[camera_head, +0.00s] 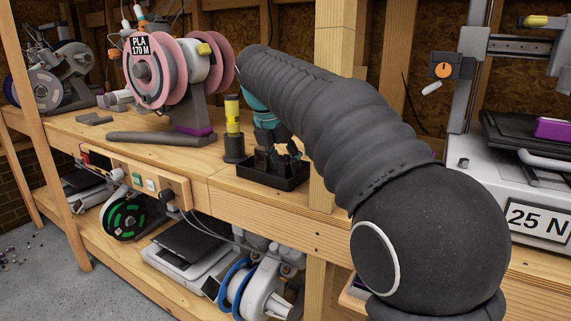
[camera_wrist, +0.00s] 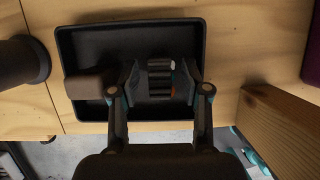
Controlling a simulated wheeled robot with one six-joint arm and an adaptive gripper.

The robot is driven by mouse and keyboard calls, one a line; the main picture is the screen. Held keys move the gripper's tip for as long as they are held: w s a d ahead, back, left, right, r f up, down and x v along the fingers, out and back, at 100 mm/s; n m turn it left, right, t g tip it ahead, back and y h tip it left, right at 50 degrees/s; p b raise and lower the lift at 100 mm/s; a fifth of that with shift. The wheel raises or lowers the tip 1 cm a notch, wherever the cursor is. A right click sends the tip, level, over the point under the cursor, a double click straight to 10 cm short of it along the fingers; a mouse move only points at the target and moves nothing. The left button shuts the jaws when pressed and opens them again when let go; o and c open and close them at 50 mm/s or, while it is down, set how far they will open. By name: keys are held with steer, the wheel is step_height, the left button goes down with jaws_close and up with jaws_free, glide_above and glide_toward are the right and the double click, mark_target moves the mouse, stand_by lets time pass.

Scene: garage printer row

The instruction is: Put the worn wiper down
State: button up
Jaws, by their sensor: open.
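A shallow black tray (camera_wrist: 75,45) lies on the wooden bench; in the head view its rim (camera_head: 262,183) shows near the bench's front edge. My gripper (camera_wrist: 160,82) is open over the tray, one finger on each side of a dark ridged piece (camera_wrist: 160,66), likely the worn wiper. Whether either finger touches it, I cannot tell. A brown-grey block (camera_wrist: 86,85) lies left of the fingers across the tray's left part. In the head view my gripper (camera_head: 278,158) points down into the tray, and the piece between the fingers is hard to make out.
A black and yellow cylinder (camera_head: 233,128) stands left of the tray, close by. A wooden post (camera_wrist: 275,125) rises to the right of it. A spool holder with pink spools (camera_head: 150,72) stands further left. A printer (camera_head: 535,175) is at the right.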

steer(key=v, duration=1.1)
steer(key=shift+r+p, duration=0.25)
steer(key=shift+p, duration=0.15)
